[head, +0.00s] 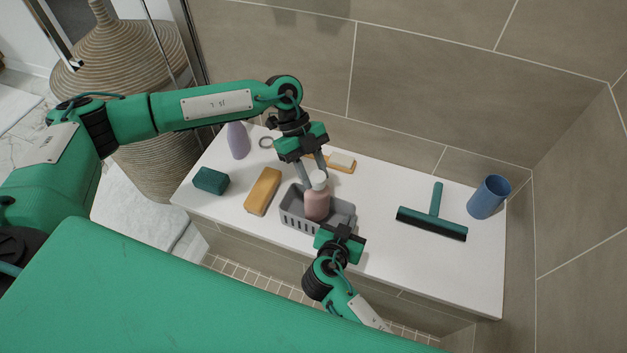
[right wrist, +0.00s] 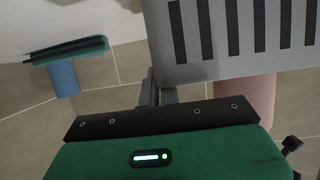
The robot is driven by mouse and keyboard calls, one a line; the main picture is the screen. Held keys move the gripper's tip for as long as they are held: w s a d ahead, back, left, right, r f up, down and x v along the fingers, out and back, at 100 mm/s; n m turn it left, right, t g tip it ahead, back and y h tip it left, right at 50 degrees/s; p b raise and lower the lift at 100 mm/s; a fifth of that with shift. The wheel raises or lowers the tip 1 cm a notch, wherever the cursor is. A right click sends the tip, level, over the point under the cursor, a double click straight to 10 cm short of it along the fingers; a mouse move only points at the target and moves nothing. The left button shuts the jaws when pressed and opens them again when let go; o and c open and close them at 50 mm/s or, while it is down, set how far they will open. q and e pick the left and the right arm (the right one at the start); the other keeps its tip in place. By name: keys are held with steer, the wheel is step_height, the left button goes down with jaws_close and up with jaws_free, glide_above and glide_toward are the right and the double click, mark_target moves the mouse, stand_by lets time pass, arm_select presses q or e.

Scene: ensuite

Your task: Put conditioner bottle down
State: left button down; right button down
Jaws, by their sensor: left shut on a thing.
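The conditioner bottle is pink with a pale cap (head: 317,205) and stands roughly upright within the outline of the grey slotted basket (head: 345,222). Its base is hidden, so I cannot tell whether it touches the basket floor. My left gripper (head: 312,172) is shut on the bottle near its top, from behind. My right gripper (head: 338,228) is at the basket's front side; its fingers are mostly hidden in the head view. The right wrist view shows its fingers (right wrist: 160,92) close together by the basket's rim (right wrist: 240,68), with the pink bottle (right wrist: 245,98) beyond; their grip is unclear.
Bench space right of the basket is clear.

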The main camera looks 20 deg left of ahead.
arm_select(q)
steer(key=shift+f, duration=1.65)
steer(key=c, duration=1)
jaws_free()
steer(key=shift+f, duration=0.15)
steer(key=shift+o, duration=0.2)
steer(key=v, duration=1.2)
arm_select(e)
steer(key=c, duration=1.6)
jaws_free()
